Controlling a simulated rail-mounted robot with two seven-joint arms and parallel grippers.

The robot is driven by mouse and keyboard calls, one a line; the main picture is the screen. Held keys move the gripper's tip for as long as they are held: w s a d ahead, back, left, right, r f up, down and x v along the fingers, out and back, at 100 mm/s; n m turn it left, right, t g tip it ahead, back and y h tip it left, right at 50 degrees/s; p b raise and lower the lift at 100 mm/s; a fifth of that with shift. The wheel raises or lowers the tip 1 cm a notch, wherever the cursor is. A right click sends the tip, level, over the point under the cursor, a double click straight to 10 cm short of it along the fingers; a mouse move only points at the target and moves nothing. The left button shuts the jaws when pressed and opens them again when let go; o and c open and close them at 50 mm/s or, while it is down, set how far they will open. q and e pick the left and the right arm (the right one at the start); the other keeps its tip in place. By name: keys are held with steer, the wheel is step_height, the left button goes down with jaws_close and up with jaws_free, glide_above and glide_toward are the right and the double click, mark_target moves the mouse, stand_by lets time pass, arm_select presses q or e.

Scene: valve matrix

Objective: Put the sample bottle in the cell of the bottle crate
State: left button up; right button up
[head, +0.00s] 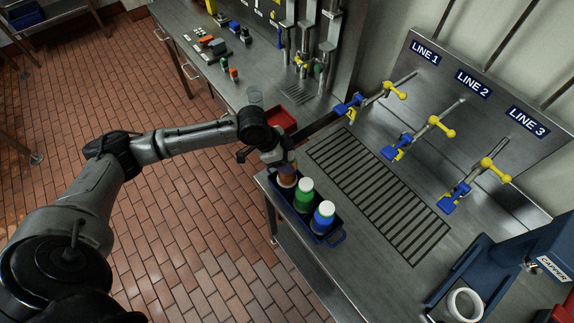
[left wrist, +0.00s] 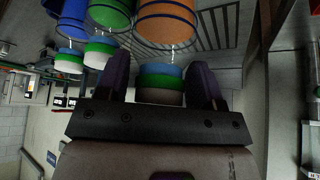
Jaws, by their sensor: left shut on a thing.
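The dark blue bottle crate (head: 337,239) stands at the table's near left edge in the head view. A green bottle (head: 304,196) and a blue bottle (head: 323,217) stand upright in it, with white caps. My left gripper (head: 284,166) is over the crate's far left end, shut on the cap end of the orange sample bottle (head: 287,180). In the left wrist view the fingers are either side of its banded cap (left wrist: 160,84), with the orange body (left wrist: 168,22) beyond. The gripper partly hides the bottle; I cannot tell whether its base rests on the cell floor. My right gripper is not in view.
A slotted drain grate (head: 380,195) lies right of the crate. Blue and yellow valves (head: 398,147) line the back. The capper (head: 550,266) stands at the right.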

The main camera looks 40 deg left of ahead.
mark_target(288, 181)
arm_select(q)
steer(key=shift+f, duration=2)
steer(key=o, duration=1.3)
steer(key=shift+o, duration=0.2)
